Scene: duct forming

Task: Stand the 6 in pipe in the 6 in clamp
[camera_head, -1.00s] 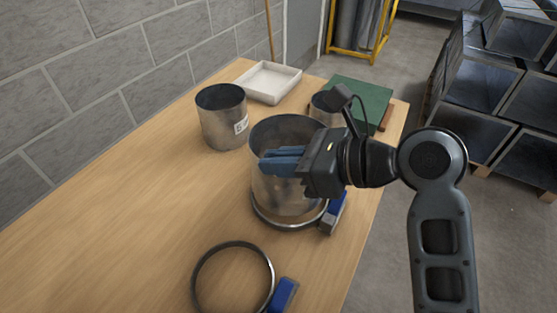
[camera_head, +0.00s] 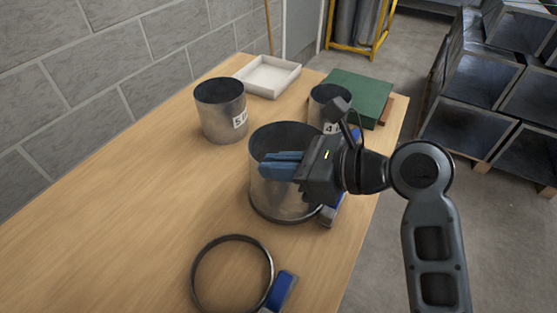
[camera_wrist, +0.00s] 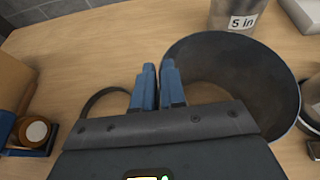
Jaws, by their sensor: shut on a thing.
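The large grey metal pipe (camera_head: 275,195), whose size label is not visible, stands upright on the table's middle. My gripper (camera_head: 268,165) is shut on the pipe's wall near the rim, fingers level. In the wrist view the blue fingertips (camera_wrist: 159,75) straddle the wall of the pipe (camera_wrist: 245,70).
An empty clamp ring (camera_head: 196,268) with a blue block (camera_head: 282,290) lies in front. A 5 in pipe (camera_head: 218,118) stands behind left, a 4 in pipe (camera_head: 322,108) behind right. A white tray (camera_head: 268,90) and green mat (camera_head: 362,98) lie farther back. The table's left is clear.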

